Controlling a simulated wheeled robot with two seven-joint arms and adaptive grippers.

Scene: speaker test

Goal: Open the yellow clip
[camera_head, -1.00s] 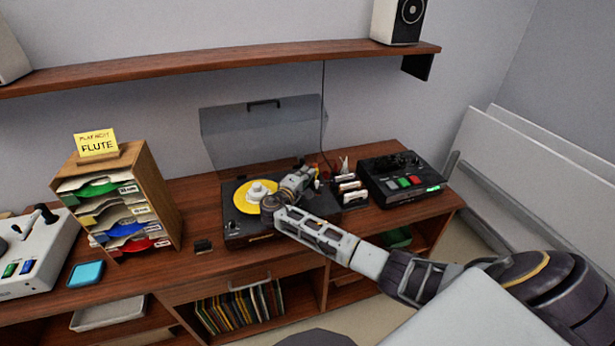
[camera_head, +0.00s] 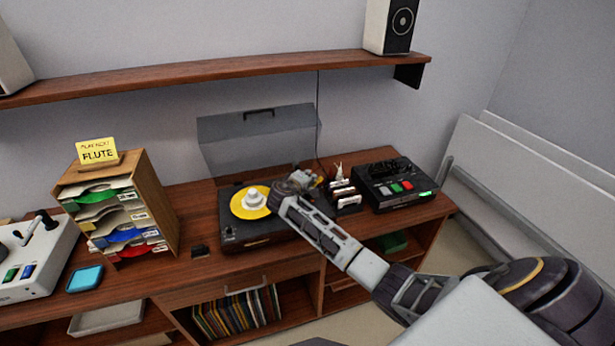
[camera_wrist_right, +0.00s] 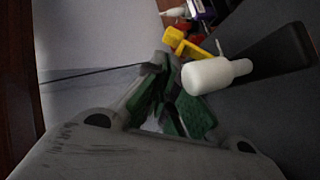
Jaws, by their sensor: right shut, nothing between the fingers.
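The yellow clip (camera_wrist_right: 187,43) shows near the top of the right wrist view, just beyond the fingertips, with a red part beside it. In the head view a small yellow spot beside my right gripper (camera_head: 304,181) may be the same clip. My right gripper, with green finger pads in the wrist view (camera_wrist_right: 172,88), is shut and empty. A white cylinder (camera_wrist_right: 216,75) lies close to the right of the fingers. I cannot tell whether the fingers touch the clip. My left gripper is out of view.
The turntable (camera_head: 232,234) carries a yellow record (camera_head: 243,208), and its clear lid (camera_head: 258,138) stands open behind. A black box with coloured buttons (camera_head: 380,200) is on the right. A wooden sorter (camera_head: 160,190) stands left. A shelf (camera_head: 200,79) runs above.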

